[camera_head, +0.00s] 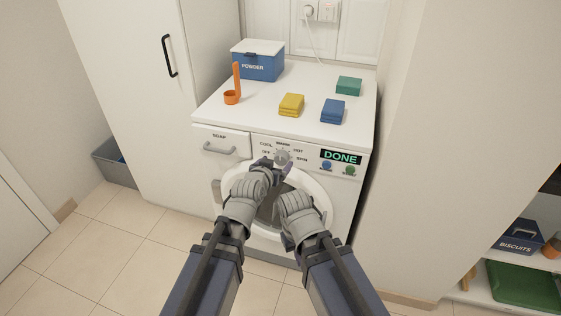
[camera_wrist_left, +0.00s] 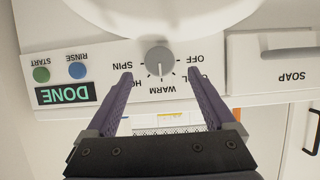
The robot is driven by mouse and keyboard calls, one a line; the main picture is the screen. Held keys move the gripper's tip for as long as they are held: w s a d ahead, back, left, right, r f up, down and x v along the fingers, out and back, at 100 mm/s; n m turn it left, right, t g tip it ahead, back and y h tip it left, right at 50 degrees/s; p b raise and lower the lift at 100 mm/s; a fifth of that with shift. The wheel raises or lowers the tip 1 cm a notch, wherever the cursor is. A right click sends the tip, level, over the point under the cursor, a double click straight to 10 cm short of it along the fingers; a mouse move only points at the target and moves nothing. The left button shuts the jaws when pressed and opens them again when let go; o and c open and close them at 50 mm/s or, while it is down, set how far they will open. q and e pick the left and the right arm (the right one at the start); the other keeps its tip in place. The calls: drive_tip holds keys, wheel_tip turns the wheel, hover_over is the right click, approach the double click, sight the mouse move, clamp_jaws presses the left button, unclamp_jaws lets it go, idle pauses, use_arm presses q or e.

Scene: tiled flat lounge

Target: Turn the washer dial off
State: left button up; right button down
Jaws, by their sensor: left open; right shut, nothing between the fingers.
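The washer (camera_head: 352,195) stands against the wall, with its control panel facing me. Its grey round dial (camera_head: 282,157) is ringed by the labels OFF, COOL, WARM, HOT and SPIN. The dial also shows in the left wrist view (camera_wrist_left: 159,60), upside down, with its pale mark towards WARM. My left gripper (camera_head: 274,164) is open at the dial. In the left wrist view its two fingertips (camera_wrist_left: 160,75) lie on either side of the dial with gaps, not visibly touching it. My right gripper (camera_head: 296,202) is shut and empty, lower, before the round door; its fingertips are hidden.
The display (camera_head: 341,156) reads DONE above blue and green buttons. The soap drawer (camera_head: 220,146) is left of the dial. On top stand a blue powder box (camera_head: 258,65), an orange scoop (camera_head: 232,97), and yellow, blue and green folded cloths. Open tiled floor lies left.

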sight(280, 159)
use_arm(q)
drive_tip(key=b+x, duration=0.1)
drive_tip(key=x, duration=0.3)
drive_tip(key=shift+w+d+f, duration=0.1)
drive_tip(key=shift+w+f, duration=0.05)
drive_tip(key=shift+w, duration=0.05)
drive_tip(key=c, duration=1.4)
